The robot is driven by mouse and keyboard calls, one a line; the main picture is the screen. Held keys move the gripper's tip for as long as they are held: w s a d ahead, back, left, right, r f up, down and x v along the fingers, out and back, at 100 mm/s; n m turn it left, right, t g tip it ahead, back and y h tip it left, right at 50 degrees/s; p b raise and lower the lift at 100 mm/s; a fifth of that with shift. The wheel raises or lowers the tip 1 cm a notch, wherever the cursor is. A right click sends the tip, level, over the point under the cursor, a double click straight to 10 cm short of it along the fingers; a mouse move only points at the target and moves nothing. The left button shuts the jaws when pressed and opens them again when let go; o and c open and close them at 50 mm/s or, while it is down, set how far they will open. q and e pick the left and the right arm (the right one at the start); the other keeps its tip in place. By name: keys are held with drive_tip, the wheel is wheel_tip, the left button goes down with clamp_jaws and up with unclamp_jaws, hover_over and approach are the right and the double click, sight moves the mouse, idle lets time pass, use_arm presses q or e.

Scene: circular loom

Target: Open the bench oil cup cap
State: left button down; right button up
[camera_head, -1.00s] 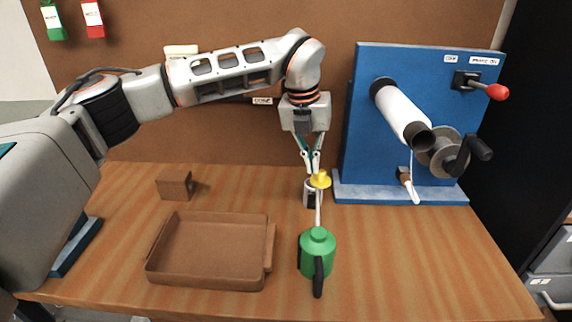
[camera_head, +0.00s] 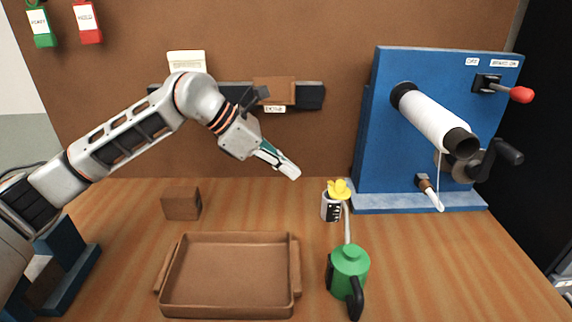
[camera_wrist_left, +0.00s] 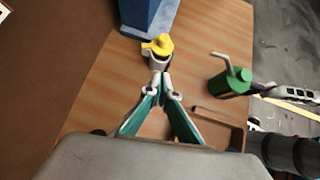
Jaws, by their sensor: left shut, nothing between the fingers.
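The bench oil cup (camera_head: 331,208) is a small pale cup with dark marks, standing on the bench left of the blue panel. Its yellow cap (camera_head: 339,188) sits at the top, toward the right of the rim. I cannot tell for sure whether the cap is fully raised. My left gripper (camera_head: 294,172) is shut and empty, up and to the left of the cup, apart from it. In the left wrist view, the shut fingertips (camera_wrist_left: 160,78) show just below the cup (camera_wrist_left: 157,61) and its yellow cap (camera_wrist_left: 158,45). My right gripper is not in view.
A green oil can (camera_head: 350,268) with a thin spout stands in front of the cup. A brown tray (camera_head: 167,277) and a brown block (camera_head: 181,204) lie to the left. The blue panel (camera_head: 385,150) with a white roll (camera_head: 432,118) and crank stands at right.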

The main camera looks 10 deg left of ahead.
sight(335, 189)
use_arm(q)
drive_tip(key=x, duration=0.2)
drive_tip(key=d+r+x, duration=0.1)
drive_tip(key=x, duration=0.5)
drive_tip(key=shift+w+d+r+p, duration=0.1)
drive_tip(key=shift+w+d+p, duration=0.15)
drive_tip(key=shift+w+p, duration=0.05)
drive_tip(key=shift+w+d, duration=0.25)
drive_tip(key=shift+d, duration=0.3)
drive_tip(key=shift+d, duration=0.1)
